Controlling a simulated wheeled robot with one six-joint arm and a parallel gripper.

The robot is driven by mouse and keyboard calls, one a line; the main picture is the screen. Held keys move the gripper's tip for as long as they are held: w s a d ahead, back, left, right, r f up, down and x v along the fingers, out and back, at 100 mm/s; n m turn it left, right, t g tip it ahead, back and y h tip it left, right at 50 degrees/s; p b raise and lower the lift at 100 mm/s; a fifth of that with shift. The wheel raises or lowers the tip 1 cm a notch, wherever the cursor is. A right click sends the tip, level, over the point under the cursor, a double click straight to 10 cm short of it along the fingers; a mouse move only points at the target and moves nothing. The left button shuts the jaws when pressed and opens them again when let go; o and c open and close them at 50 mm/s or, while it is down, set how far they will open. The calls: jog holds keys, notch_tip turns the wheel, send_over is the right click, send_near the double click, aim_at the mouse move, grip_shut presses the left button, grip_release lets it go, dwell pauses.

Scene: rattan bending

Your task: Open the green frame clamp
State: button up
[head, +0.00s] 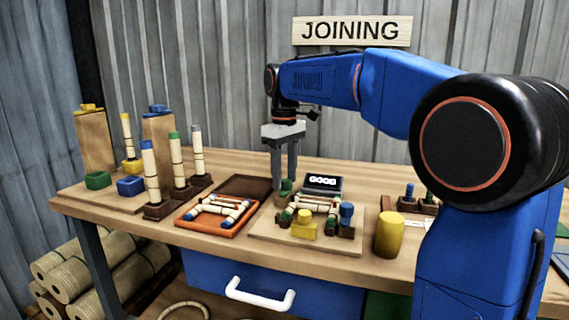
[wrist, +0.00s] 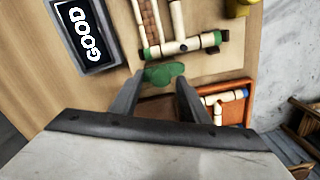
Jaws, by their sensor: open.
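The green frame clamp (head: 286,186) stands at the back left corner of a light wooden board, by a small frame of pale rods (head: 318,206). In the wrist view the clamp (wrist: 164,73) lies between and just beyond my fingertips, beside the rod frame (wrist: 185,46). My gripper (head: 284,178) points down over the clamp with its fingers apart and empty. The wrist view also shows my gripper (wrist: 160,82) open around the clamp's near side. I cannot tell whether a finger touches it, or how the clamp's lever stands.
A display reading GOOD (head: 322,183) stands just right of my gripper. A yellow clamp (head: 304,226) and a blue clamp (head: 346,214) sit on the board's front side. An orange tray (head: 188,222) with rods is to the left. A yellow cylinder (head: 389,235) stands at right.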

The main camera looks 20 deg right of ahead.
aim_at(285, 180)
notch_tip(285, 180, up, 17)
dwell(0.6)
jog(key=shift+r, duration=0.1)
